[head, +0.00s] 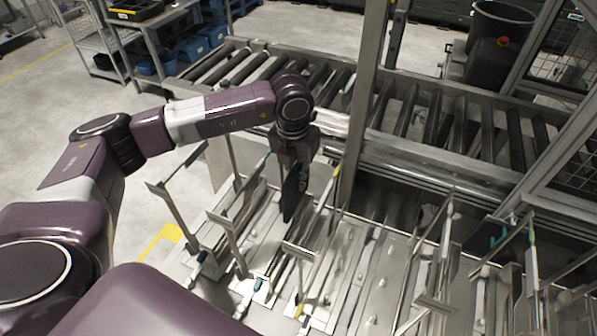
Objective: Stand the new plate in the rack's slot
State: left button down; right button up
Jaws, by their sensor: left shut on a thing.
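My left arm reaches in from the left. My left gripper (300,165) points down over the left part of the metal rack (338,262) and is shut on a dark, thin plate (293,196). The plate hangs upright, seen nearly edge-on, among the rack's upright bars. I cannot tell whether its lower edge sits in a slot or hangs above it. The gripper's fingertips are partly hidden by the wrist and the plate. My right gripper does not show.
Thin metal posts and bars with coloured tips stand around the plate. A thick vertical post (365,95) rises just right of the gripper. A roller conveyor (415,115) runs behind. A shelf cart (92,45) stands at the back left. The floor at the left is clear.

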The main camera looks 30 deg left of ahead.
aim_at(298, 197)
pick_arm(q)
jog(key=f, duration=0.2)
jog(key=shift+w+f, duration=0.2)
jog(key=shift+f, duration=0.2)
jog(key=shift+s+f, duration=0.2)
jog(key=shift+f, duration=0.35)
jog(key=shift+f+b, duration=0.15)
jog(key=shift+b, duration=0.15)
jog(key=shift+w+f+b, duration=0.15)
jog(key=shift+f+b, duration=0.4)
jog(key=shift+f, duration=0.8)
jog(key=shift+f+b, duration=0.95)
jog(key=shift+f, duration=0.55)
jog(key=shift+f+b, duration=0.6)
jog(key=shift+f, duration=0.45)
jog(key=shift+s+f, duration=0.15)
jog(key=shift+s, duration=0.15)
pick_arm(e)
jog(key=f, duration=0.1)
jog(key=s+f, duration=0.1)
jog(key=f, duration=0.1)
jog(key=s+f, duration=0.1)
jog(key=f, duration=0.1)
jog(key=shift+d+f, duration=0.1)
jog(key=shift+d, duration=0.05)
